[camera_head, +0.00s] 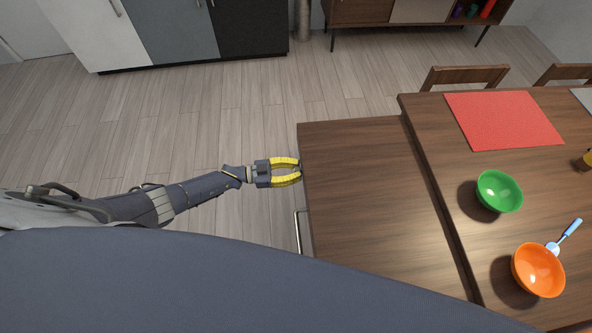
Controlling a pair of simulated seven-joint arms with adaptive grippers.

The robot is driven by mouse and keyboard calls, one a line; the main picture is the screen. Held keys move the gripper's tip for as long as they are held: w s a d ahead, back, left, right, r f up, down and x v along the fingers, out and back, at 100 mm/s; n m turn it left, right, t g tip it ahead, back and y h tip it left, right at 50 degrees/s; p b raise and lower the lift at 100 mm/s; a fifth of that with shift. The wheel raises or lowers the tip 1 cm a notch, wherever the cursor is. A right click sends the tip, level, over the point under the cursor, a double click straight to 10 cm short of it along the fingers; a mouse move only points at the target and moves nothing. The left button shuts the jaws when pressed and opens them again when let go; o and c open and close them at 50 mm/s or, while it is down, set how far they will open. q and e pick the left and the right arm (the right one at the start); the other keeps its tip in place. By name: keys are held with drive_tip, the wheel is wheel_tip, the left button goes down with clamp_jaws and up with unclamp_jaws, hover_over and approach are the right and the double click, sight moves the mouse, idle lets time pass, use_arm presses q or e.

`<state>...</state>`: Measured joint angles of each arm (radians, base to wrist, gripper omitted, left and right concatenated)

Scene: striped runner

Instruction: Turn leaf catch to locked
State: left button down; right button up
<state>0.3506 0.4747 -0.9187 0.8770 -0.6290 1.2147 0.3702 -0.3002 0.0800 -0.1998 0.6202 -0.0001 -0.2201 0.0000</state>
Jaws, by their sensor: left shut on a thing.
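The table leaf (365,170) is a dark brown wooden panel along the left side of the dining table. My left gripper (299,171), with yellow fingers, comes in from the left at the leaf's left edge, near its far corner. Its fingertips meet at that edge and are shut on a small part there, which I take as the leaf catch. The catch is mostly hidden by the fingers and the edge, so I cannot tell which way it is turned. My right gripper is not in view.
A metal bar handle (298,232) sits below the leaf's left edge. The dining table (440,150) holds a red placemat (503,120), a green bowl (499,191), an orange bowl (538,270) and a blue-handled utensil (568,232). Chairs (465,76) stand behind. The floor left is clear.

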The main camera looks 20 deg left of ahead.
use_arm(q)
drive_tip(key=shift+n, duration=0.3)
idle(0.4)
drive_tip(key=c, duration=1)
unclamp_jaws()
drive_tip(key=v, duration=1.2)
drive_tip(key=shift+w+f, duration=0.1)
